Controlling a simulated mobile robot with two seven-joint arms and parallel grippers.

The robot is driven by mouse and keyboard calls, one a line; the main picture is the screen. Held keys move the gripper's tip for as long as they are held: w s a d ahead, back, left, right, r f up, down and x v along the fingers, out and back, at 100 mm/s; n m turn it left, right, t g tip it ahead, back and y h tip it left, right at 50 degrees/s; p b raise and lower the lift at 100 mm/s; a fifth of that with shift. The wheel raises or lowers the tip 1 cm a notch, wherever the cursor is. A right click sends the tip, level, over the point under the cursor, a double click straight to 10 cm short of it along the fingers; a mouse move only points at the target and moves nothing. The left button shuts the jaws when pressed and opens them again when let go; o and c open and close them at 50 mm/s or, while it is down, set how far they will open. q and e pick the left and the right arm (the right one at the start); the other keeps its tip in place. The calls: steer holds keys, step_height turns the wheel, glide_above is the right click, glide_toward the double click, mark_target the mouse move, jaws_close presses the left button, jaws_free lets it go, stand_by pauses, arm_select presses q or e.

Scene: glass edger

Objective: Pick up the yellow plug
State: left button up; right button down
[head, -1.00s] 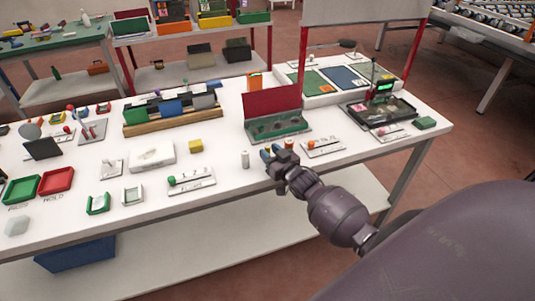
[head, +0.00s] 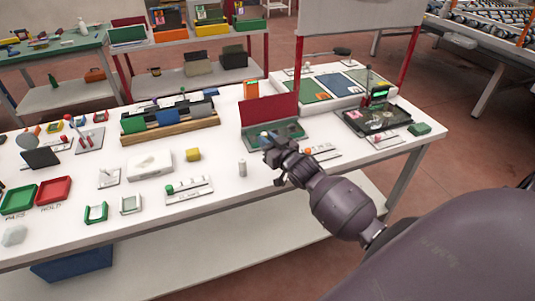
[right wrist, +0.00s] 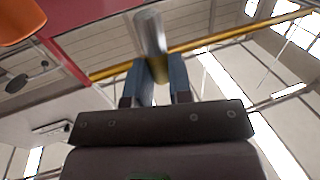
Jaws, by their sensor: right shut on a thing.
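My right gripper (head: 268,140) is over the bench at the front of the open green case (head: 290,130) with a red lid. Its blue fingers also show in the right wrist view (right wrist: 157,85). They are shut on a small plug (right wrist: 158,70), yellowish between the fingers, with a silvery cylindrical part (right wrist: 150,32) sticking out past them. In the head view the gripper mostly hides the plug. My left gripper is not in view.
A white rack with small knobs (head: 189,189) is at the front. A strip with an orange knob (head: 320,153) lies to the right.

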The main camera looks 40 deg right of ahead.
step_height(320, 180, up, 12)
stand_by(0.3)
stand_by(0.8)
